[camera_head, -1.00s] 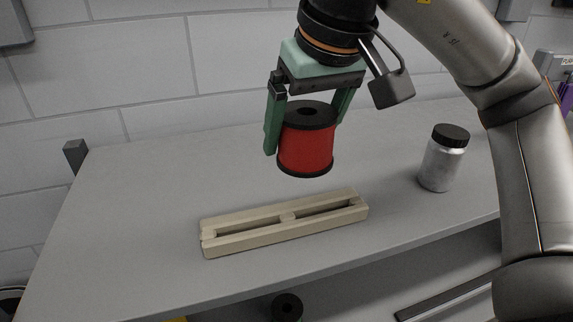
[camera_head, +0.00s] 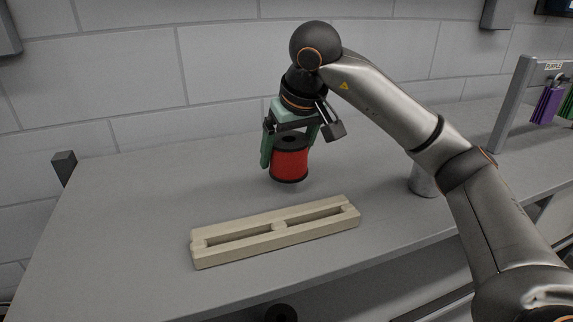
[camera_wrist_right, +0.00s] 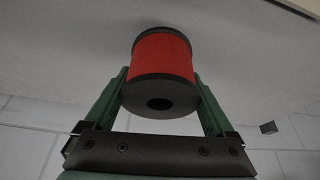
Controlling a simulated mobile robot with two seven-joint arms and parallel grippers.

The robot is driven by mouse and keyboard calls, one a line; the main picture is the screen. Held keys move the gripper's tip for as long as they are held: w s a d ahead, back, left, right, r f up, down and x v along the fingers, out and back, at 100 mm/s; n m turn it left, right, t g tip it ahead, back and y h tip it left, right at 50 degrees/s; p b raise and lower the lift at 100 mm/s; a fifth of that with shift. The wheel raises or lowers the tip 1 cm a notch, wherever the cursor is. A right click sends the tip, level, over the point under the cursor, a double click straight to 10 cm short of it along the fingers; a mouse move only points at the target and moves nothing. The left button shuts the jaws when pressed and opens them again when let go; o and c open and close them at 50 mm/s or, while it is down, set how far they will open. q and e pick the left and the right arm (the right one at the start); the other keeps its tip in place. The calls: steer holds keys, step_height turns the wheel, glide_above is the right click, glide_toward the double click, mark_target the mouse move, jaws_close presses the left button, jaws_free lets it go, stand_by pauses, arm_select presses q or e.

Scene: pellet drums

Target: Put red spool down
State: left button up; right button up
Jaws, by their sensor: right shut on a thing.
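The red spool (camera_head: 289,163) has black flanges and a hole in its top. It is upright in my right gripper (camera_head: 287,148), whose green fingers are shut on its two sides. It is over the grey table, behind the wooden rack; a faint shadow lies below it, and I cannot tell whether it touches the table. In the right wrist view the spool (camera_wrist_right: 162,62) sits between the fingertips (camera_wrist_right: 160,85). My left gripper is not in view.
A silver jar (camera_head: 423,183) stands to the right, partly hidden by my right arm. Purple tags (camera_head: 546,104) hang at the far right. The table's left part (camera_head: 130,200) is clear.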

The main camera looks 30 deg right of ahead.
mark_target(293, 143)
steer(key=shift+f, duration=1.55)
steer(key=shift+f, duration=0.15)
steer(key=o, duration=1.2)
steer(key=shift+r+p, duration=0.25)
steer(key=shift+p, duration=0.1)
steer(key=v, duration=1.1)
steer(key=shift+s+r, duration=0.1)
steer(key=shift+r, duration=0.3)
